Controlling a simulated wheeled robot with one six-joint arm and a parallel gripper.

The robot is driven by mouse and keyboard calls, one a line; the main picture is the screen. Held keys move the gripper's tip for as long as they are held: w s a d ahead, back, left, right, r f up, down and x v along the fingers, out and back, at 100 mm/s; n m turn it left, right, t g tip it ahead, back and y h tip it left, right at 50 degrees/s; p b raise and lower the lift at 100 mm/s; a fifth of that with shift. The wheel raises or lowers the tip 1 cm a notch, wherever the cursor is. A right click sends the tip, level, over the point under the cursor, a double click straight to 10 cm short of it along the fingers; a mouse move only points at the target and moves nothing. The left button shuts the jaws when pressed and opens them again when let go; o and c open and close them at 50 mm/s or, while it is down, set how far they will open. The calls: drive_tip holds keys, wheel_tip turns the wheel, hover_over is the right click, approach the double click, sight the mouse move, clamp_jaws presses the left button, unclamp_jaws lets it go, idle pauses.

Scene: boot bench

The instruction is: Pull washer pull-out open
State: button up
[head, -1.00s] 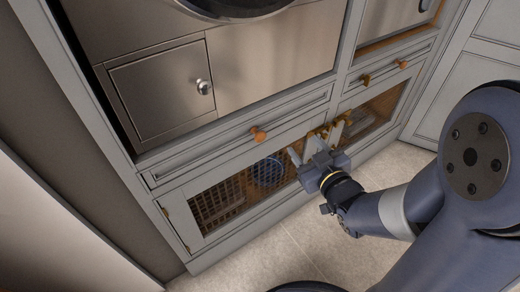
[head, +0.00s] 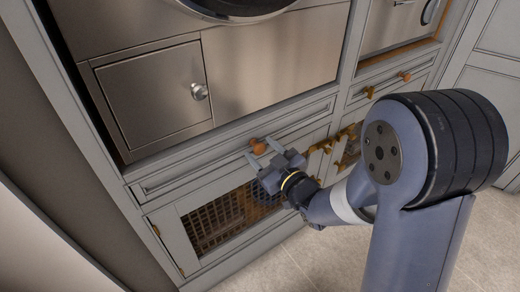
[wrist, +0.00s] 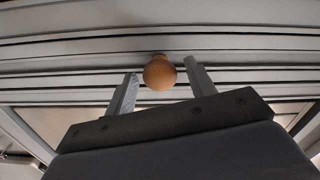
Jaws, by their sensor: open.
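The washer pull-out (head: 180,179) is a shallow grey framed front below the steel washer, shut flush in the cabinet. In the wrist view the knob (wrist: 159,73) sits between and just beyond the tips of my open gripper (wrist: 160,78). In the head view my gripper (head: 262,158) is close in front of the knob, fingers pointing at the cabinet. The fingers do not visibly press on the knob; exact contact cannot be told.
A steel washer (head: 270,70) with a silver-knobbed small door (head: 155,95) is above. A mesh-fronted cabinet door (head: 215,222) is below the pull-out. Tiled floor (head: 300,265) lies in front.

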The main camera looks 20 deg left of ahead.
drive_tip(key=shift+w+a, duration=0.4)
drive_tip(key=shift+a, duration=0.15)
drive_tip(key=shift+c, duration=0.5)
clamp_jaws()
